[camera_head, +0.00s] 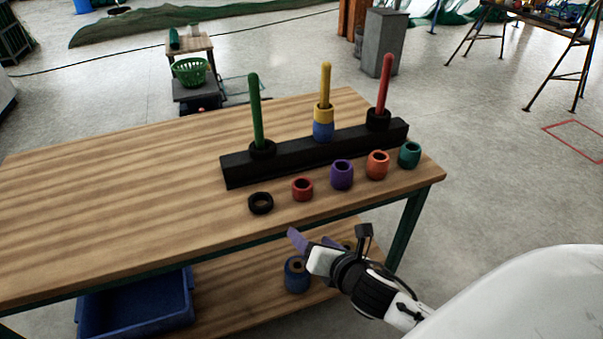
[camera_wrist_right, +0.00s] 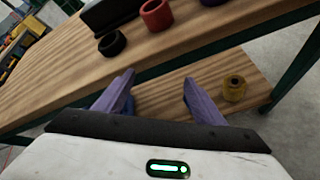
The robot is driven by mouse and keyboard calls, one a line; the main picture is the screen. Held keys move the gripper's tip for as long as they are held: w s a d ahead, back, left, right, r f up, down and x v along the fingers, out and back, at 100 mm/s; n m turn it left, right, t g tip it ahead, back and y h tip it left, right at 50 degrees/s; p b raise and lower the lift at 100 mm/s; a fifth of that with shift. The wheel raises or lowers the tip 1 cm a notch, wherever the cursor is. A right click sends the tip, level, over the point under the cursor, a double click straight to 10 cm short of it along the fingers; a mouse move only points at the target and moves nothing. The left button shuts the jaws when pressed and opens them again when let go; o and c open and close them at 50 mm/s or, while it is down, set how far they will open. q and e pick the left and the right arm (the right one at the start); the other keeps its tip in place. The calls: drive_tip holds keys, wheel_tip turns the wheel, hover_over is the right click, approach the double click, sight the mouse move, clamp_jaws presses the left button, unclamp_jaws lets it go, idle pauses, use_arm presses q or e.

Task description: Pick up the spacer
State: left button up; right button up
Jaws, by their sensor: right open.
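Several ring-shaped spacers stand in a row along the table's front: a flat black one (camera_head: 261,204), a red one (camera_head: 302,190), a purple one (camera_head: 342,176), an orange one (camera_head: 377,167) and a teal one (camera_head: 409,156). The black one (camera_wrist_right: 112,43) and the red one (camera_wrist_right: 156,16) also show in the right wrist view. My right gripper (camera_head: 312,240) is open and empty, in front of the table's front edge; its purple fingers (camera_wrist_right: 157,80) are spread apart. My left gripper is out of view.
A black rack (camera_head: 300,151) behind the row holds green, yellow and red pegs; blue and yellow rings sit on the yellow peg. The lower shelf holds a blue spool (camera_head: 295,276), a yellow spool (camera_wrist_right: 234,90) and a blue bin (camera_head: 140,310). The tabletop's left is clear.

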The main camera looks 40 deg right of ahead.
sight(306, 191)
drive_tip(key=w+d+r+n, duration=0.1)
drive_tip(key=w+r+n, duration=0.1)
drive_tip(key=w+d+r+n+t+h, duration=0.1)
drive_tip(key=w+d+n, duration=0.1)
drive_tip(key=w+d+r+n+p, duration=0.1)
drive_tip(key=w+r+n, duration=0.1)
drive_tip(key=w, duration=0.1)
drive_tip(key=shift+w+d+r+h, duration=0.1)
drive_tip(key=shift+d+r+h, duration=0.2)
drive_tip(key=shift+h, duration=0.1)
drive_tip(key=shift+x, duration=2.95)
drive_tip(key=shift+a+r, duration=0.1)
drive_tip(key=c, duration=1.1)
